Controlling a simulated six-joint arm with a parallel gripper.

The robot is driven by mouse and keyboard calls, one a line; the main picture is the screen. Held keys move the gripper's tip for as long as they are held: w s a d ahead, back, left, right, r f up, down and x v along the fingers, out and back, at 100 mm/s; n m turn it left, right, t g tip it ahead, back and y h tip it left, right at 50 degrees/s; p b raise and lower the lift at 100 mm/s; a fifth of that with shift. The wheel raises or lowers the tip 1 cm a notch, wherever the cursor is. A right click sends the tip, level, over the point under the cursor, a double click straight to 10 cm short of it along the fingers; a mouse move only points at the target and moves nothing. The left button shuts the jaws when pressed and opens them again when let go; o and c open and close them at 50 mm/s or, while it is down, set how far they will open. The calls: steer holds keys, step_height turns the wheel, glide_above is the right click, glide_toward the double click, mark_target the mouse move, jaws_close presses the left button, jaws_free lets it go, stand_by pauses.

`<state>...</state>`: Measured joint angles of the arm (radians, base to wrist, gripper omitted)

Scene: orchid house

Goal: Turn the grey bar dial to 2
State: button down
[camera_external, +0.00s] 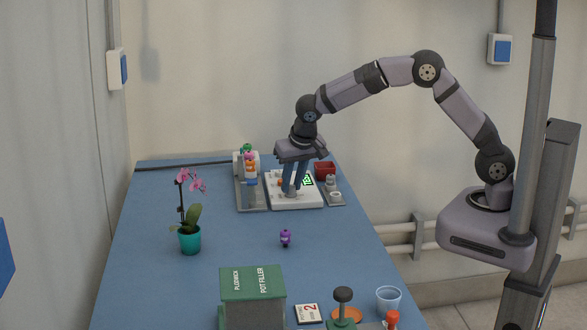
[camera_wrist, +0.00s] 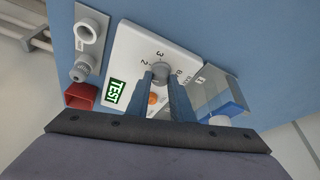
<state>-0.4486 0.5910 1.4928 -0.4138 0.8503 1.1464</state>
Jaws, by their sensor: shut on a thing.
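The grey bar dial (camera_wrist: 160,71) sits on a white panel (camera_wrist: 128,50). In the wrist view a 2 is printed to its upper left, a 3 above it, and another mark, hard to read, to its right. My gripper (camera_wrist: 160,79) points down at the panel, its two blue-grey fingers shut on the dial, one on each side. The fingers hide part of the dial, and I cannot tell which mark it points to. In the external view my gripper (camera_external: 289,194) covers the dial on the panel (camera_external: 300,204).
The panel has a green TEST display (camera_wrist: 115,92) and an orange button (camera_wrist: 153,98). A red box (camera_wrist: 80,97) and a grey plate with fittings (camera_wrist: 91,32) lie beside it. A tray with coloured figures (camera_external: 250,206) stands left. An orchid pot (camera_external: 190,240) stands nearer.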

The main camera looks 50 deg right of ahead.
steer(key=shift+a+m+h, duration=0.1)
steer(key=shift+m+h, duration=0.3)
steer(key=shift+m, duration=0.7)
steer(key=shift+g, duration=0.4)
steer(key=c, duration=1.6)
jaws_free()
steer(key=shift+o, duration=0.2)
steer(key=shift+r, duration=0.1)
steer(key=b+v, duration=0.1)
steer(key=v, duration=0.6)
